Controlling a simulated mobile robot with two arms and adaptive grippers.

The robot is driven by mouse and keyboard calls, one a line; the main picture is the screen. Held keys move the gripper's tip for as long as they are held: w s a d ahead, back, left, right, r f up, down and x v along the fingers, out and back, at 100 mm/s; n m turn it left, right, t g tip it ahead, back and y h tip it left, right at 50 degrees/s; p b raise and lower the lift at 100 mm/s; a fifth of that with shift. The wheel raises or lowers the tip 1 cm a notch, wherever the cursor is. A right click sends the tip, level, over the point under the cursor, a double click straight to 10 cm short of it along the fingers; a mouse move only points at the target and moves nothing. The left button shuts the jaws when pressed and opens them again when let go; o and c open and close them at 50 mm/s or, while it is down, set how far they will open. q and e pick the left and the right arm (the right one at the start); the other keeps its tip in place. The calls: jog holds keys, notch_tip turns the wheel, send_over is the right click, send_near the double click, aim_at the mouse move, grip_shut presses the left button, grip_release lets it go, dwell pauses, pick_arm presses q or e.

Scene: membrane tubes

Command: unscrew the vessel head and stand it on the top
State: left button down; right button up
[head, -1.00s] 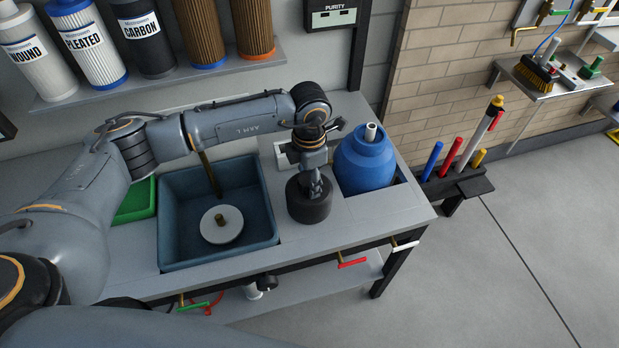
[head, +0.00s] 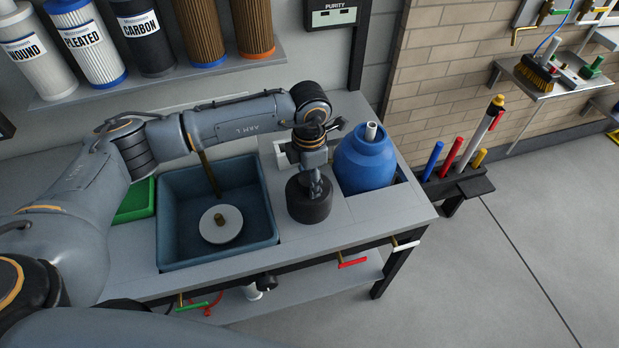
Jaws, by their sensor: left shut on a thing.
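The vessel head (head: 309,205) is a dark, short cylinder on the grey bench top (head: 345,210), between the sink and the blue vessel. It looks upright and seems to rest on the top, though its underside is hidden. My left gripper (head: 315,189) points down over it and is shut on its upper part. The blue vessel (head: 364,163) stands to the right, sunk in a bench cutout, its mouth uncovered with a pale tube (head: 371,132) sticking up. My right gripper is out of view.
A blue sink (head: 168,225) with a white disc (head: 221,224) lies left of the head. A green tray (head: 136,200) is further left. Filter cartridges stand on a wall shelf (head: 160,86). Coloured-handled valves line the bench front. Bare bench shows in front of the vessel.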

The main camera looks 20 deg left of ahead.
pick_arm(q)
jog(key=shift+s+f, duration=0.1)
jog(key=shift+f, duration=0.1)
jog(key=c, duration=0.6)
grip_release()
jog(key=shift+r, duration=0.2)
jog(key=shift+r+p, duration=2.45)
jog(key=shift+r, duration=1.95)
